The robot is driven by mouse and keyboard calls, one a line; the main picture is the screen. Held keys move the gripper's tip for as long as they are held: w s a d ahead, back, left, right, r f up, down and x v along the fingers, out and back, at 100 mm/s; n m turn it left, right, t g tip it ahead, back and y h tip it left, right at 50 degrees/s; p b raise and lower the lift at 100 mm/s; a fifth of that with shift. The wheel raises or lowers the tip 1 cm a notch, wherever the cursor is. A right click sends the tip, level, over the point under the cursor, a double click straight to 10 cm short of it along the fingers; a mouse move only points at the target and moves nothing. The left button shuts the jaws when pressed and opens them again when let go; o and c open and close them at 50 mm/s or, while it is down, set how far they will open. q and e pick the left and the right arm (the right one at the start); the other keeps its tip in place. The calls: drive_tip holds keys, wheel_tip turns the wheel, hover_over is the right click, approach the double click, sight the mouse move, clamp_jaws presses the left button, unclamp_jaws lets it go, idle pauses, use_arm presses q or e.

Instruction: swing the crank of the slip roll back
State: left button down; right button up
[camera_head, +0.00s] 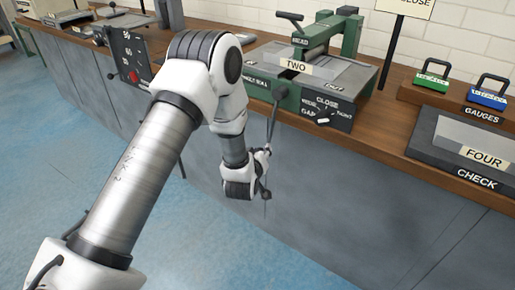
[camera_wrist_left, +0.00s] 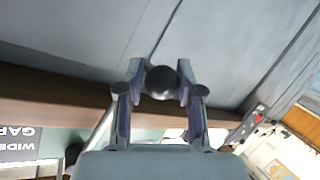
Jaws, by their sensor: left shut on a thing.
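In the left wrist view, the handle's round black end (camera_wrist_left: 162,82) sits between the two fingers of the left gripper (camera_wrist_left: 160,92). The fingers partly hide the handle. My right gripper is not in view.
A dial panel (camera_head: 328,113) is on the machine's front, right of the crank. The wooden bench edge (camera_head: 375,147) runs just above the gripper. Gauges (camera_head: 432,78) and a "CHECK" plate (camera_head: 470,150) are on the right. The blue floor (camera_head: 225,255) is clear.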

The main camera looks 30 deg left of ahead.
use_arm(q)
drive_tip(key=d+r+n+h+p, duration=0.3)
drive_tip(key=d+p, duration=0.1)
drive_tip(key=d, duration=0.4)
drive_tip(key=s+d+r+n+g+h+p, duration=0.1)
drive_tip(key=d+r+n+h+p, duration=0.2)
drive_tip(key=d, duration=0.6)
drive_tip(key=shift+s+r+n+p, duration=0.15)
drive_tip(key=shift+s+n+p, duration=0.15)
drive_tip(key=shift+n+p, duration=0.35)
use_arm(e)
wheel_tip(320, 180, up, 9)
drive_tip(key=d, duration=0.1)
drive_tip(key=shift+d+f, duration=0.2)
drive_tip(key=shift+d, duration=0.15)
use_arm(q)
drive_tip(key=shift+h, duration=0.3)
drive_tip(key=c, duration=0.8)
unclamp_jaws()
drive_tip(key=shift+d, duration=0.1)
drive_tip(key=shift+w+d, duration=0.1)
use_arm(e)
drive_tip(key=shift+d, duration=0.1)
use_arm(q)
drive_tip(key=shift+r, duration=0.15)
drive_tip(key=v, duration=1.2)
